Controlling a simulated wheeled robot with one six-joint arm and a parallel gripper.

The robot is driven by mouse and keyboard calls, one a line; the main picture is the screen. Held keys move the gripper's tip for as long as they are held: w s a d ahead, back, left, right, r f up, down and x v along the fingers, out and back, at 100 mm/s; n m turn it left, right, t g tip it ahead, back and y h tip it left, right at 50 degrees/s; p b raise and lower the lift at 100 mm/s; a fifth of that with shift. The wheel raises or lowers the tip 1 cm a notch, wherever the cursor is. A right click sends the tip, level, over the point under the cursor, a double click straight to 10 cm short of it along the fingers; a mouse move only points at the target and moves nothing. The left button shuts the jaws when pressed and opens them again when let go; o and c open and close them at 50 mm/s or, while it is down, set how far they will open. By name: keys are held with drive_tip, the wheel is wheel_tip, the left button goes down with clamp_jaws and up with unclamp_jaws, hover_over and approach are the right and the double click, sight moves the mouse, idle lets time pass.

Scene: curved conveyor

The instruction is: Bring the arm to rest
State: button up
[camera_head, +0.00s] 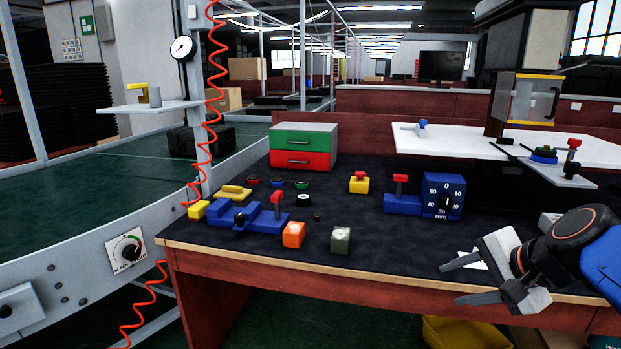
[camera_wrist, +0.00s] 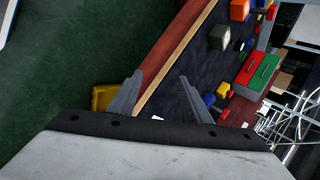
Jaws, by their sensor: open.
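My gripper (camera_head: 466,279) is at the lower right in the head view, by the front right edge of the dark-topped table (camera_head: 400,262). Its two fingers point left and stand apart, with nothing between them. In the wrist view the open fingers (camera_wrist: 160,95) show against the table's wooden front edge and the floor. A white piece (camera_head: 472,259) lies on the table behind the fingers, partly hidden by them.
On the table stand an orange block (camera_head: 293,234), a grey-green block (camera_head: 340,240), a blue dial box (camera_head: 443,196), a yellow-based red button (camera_head: 359,182) and a green-and-red drawer box (camera_head: 303,148). The conveyor (camera_head: 80,212) curves at left. A yellow container (camera_head: 465,332) is below the table.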

drive_tip(key=s+f+n+g+h, duration=0.3)
drive_tip(key=s+f+n, duration=0.5)
drive_tip(key=s+n, duration=0.3)
drive_tip(key=shift+a+n, duration=0.2)
drive_tip(key=shift+n, duration=0.8)
